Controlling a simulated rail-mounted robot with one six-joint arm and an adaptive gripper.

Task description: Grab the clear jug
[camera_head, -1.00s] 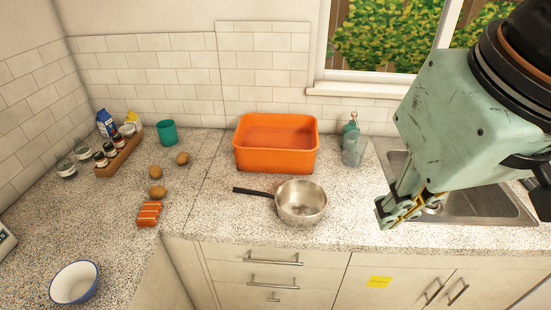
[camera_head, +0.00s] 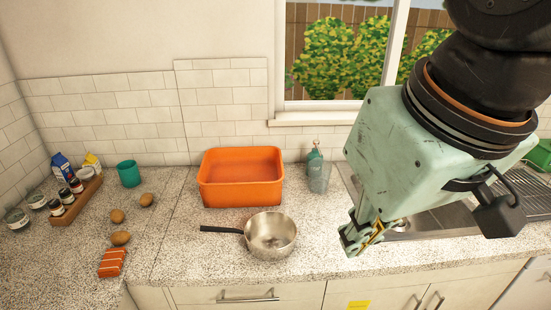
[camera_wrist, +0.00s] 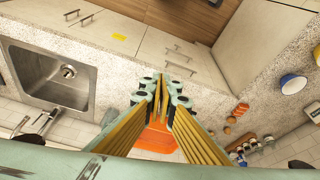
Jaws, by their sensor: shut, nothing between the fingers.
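The clear jug (camera_head: 319,178) stands upright on the counter, between the orange tub and the sink, in the head view. It is see-through and stands close in front of a green bottle (camera_head: 314,154), partly overlapping it in the picture. My gripper (camera_head: 350,243) is shut and empty, to the right of the jug and nearer the front edge of the counter, apart from it. In the wrist view my gripper's fingers (camera_wrist: 163,82) meet at their tips. I cannot make out the jug clearly in that view.
The orange tub (camera_head: 240,178) stands left of the jug. A steel saucepan (camera_head: 270,236) sits in front of the tub, its handle pointing left. The sink (camera_wrist: 62,70) lies to the jug's right. Brown eggs (camera_head: 118,216) and a teal cup (camera_head: 129,174) are farther left.

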